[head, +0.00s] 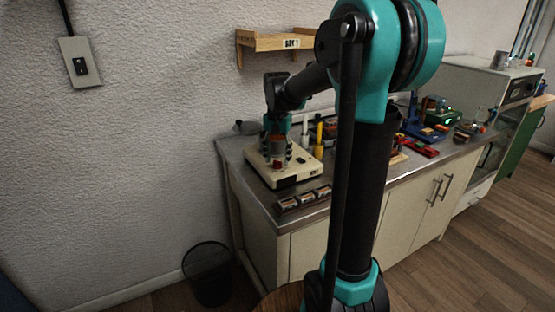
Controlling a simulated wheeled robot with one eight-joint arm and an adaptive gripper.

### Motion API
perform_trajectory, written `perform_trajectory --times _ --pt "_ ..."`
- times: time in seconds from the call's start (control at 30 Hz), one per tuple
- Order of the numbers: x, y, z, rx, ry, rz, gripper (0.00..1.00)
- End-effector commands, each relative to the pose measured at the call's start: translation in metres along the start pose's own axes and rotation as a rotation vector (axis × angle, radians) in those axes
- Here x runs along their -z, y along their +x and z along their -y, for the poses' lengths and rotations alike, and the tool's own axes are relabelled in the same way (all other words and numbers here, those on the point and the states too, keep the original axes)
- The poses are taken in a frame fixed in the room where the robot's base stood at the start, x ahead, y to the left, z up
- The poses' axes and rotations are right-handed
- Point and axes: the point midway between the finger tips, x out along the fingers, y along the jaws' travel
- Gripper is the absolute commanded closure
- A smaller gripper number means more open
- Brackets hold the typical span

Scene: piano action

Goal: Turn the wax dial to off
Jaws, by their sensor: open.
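A cream box-shaped unit (290,182) with a dark front edge and a small label stands at the left end of the grey worktop. My gripper (277,160) points down over this unit, with its fingers apart on either side of a small reddish part (277,165). This part may be the wax dial, but it is too small and too covered by my gripper to be sure. I cannot make out the dial's markings or its setting. I cannot tell whether the fingers touch it.
Several small dark blocks (303,198) lie at the worktop's front edge (318,213). Yellow and white upright items (319,140) stand right of the unit. A labelled wooden shelf (275,42) hangs above. A black bin (209,274) stands on the floor. My arm hides part of the worktop.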

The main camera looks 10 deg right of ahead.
Motion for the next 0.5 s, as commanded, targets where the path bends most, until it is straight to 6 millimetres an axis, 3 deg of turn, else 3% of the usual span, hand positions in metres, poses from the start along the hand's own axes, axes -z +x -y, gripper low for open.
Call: perform_trajectory --times 0.4,0.5 --pt "-0.0004 0.01 -0.0002 0.0 0.0 0.0 0.51" --pt "-0.0004 0.01 -0.0002 0.0 0.0 0.0 0.61"
